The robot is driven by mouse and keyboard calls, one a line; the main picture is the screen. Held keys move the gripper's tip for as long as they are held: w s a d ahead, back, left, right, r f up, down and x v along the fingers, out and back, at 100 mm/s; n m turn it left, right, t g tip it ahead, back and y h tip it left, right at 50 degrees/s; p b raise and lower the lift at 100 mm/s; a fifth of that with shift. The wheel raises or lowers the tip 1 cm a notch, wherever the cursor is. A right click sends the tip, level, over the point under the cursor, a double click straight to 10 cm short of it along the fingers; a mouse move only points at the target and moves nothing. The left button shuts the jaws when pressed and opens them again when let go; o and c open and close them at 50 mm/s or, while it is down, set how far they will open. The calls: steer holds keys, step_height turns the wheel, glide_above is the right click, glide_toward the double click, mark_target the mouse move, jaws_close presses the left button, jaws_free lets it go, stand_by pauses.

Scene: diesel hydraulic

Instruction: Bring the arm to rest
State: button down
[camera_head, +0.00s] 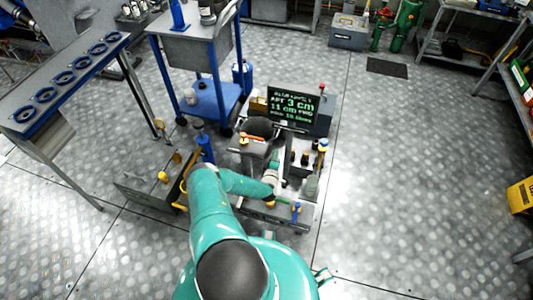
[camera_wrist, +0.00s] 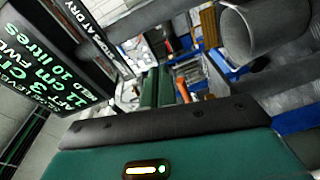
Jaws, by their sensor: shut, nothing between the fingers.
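My teal arm (camera_head: 215,215) rises from my body, bends at an elbow and reaches right over the low equipment stand (camera_head: 275,212). My gripper shows in the wrist view (camera_wrist: 157,88) as two green fingers lying close together, shut and empty. In the head view its end is small and partly lost among the stand's fittings. A black screen with green text (camera_head: 291,104) stands just beyond the arm. The screen also shows large and tilted at the left of the wrist view (camera_wrist: 50,50). A grey cylinder (camera_wrist: 262,30) is close at the upper right there.
A low grey bench (camera_head: 150,190) with yellow knobs stands left of my arm. A blue-legged cart (camera_head: 205,45) and a table with round blue-rimmed openings (camera_head: 75,75) stand beyond. Open metal floor (camera_head: 400,180) lies to the right. A yellow box (camera_head: 522,195) is at the right edge.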

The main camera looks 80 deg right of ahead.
steer(key=shift+s+a, duration=0.15)
steer(key=shift+s, duration=0.25)
steer(key=shift+w, duration=0.1)
